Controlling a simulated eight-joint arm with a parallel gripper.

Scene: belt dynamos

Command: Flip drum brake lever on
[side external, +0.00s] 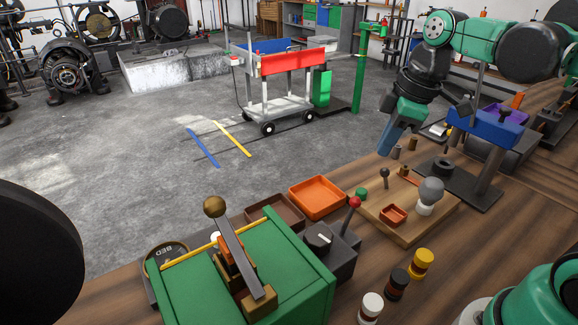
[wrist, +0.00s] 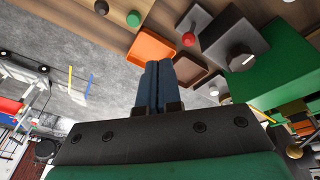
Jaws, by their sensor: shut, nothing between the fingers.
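Two levers are in view, and I cannot tell which is the drum brake lever. One is a flat grey bar (side external: 240,256) with a brass ball knob (side external: 214,207), tilted in a brass bracket on a green housing (side external: 300,270); its knob is low at right in the wrist view (wrist: 294,152). The other is a thin lever with a red ball (side external: 355,202), beside a dark grey box with a dial (side external: 318,240); the red ball also shows in the wrist view (wrist: 188,39). My gripper (side external: 385,150) is shut and empty, blue fingers together (wrist: 160,66), beyond both levers and touching neither.
An orange tray (side external: 317,196) and a brown tray (side external: 275,216) lie near the bench edge. A wooden board (side external: 408,232) holds small knobs and pegs. Several coloured knobs, including a yellow one (side external: 421,263), stand in front. A blue bin (side external: 485,125) stands on a post at right.

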